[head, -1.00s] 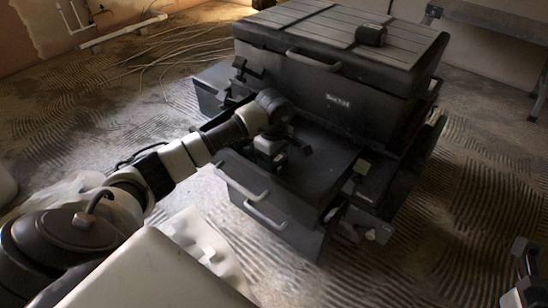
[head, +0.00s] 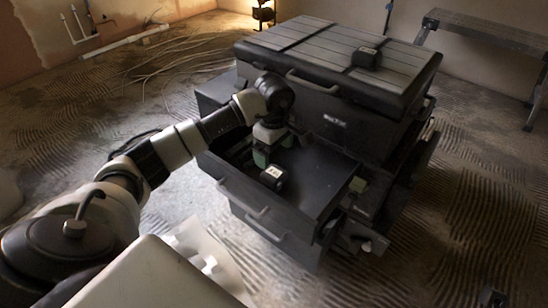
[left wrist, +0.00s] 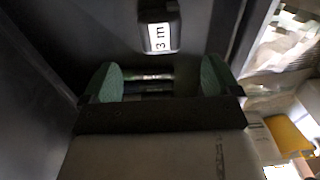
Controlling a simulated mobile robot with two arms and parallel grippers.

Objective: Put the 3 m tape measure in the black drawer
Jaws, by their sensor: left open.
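The 3 m tape measure (head: 273,178) is a small black block with a white label, inside the open black drawer (head: 318,190) near its front panel. In the left wrist view, the tape measure (left wrist: 159,28) reads "3 m" and lies beyond the fingertips, apart from them. My left gripper (head: 273,150) is over the drawer, just behind the tape measure. Its green-padded fingers (left wrist: 160,78) are open with nothing held between them. Only a dark, unclear piece of my right gripper (head: 495,299) shows at the bottom right edge.
The drawer belongs to a black tool chest (head: 335,85) with a ribbed lid. Another small black block (head: 366,57) sits on that lid. Small items lie on the ledge right of the drawer. A grey bench (head: 480,30) stands at the back right. Floor at right is clear.

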